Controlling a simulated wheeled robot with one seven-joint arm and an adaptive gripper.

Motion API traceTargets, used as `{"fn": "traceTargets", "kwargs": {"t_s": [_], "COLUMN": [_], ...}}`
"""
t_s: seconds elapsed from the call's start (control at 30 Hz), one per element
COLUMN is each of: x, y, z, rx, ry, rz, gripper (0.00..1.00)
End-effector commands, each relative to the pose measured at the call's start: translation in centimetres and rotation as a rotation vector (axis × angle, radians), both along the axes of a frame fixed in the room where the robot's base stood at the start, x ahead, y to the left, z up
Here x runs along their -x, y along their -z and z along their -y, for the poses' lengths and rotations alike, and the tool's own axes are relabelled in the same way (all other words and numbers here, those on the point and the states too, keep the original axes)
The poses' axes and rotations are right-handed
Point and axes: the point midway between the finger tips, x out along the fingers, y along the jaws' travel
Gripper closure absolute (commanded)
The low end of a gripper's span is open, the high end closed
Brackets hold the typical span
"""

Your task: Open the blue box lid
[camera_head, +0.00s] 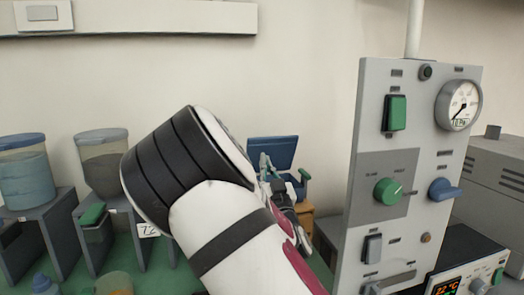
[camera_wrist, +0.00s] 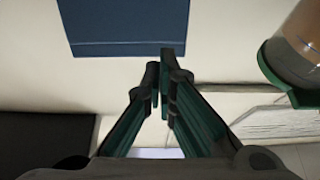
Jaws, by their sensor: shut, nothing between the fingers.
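The blue lid (camera_head: 278,150) shows as a flat panel in the middle of the head view, standing raised and tilted behind the end of my arm. A blue panel, seemingly the same lid (camera_wrist: 125,25), fills the upper left of the wrist view. My gripper (camera_wrist: 160,68) is shut and empty, with its green and dark fingers together just below the panel's lower edge. I cannot tell whether the fingertips touch it. In the head view my arm and wrist hide most of what lies below the lid, including the box body.
A grey control panel (camera_head: 370,150) with knobs and a gauge stands close on the right. Two hoppers, one blue-filled (camera_head: 25,178) and one grey (camera_head: 101,160), stand on grey stands at left. A brown container (camera_wrist: 306,45) in a green holder is at the wrist view's upper right.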

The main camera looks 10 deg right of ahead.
Motion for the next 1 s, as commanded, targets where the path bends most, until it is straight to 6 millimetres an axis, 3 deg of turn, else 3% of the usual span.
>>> {"fn": "traceTargets", "kwargs": {"t_s": [0.2,0.4,1.0], "x": [-3.4,-5.1,-5.8], "y": [-1.7,-2.5,-3.4], "z": [-0.1,0.0,0.2], "rx": [0.002,0.001,-0.007], "ry": [-0.001,0.0,0.002], "rz": [0.001,-0.001,-0.039], "gripper": [1.0,1.0,1.0]}}
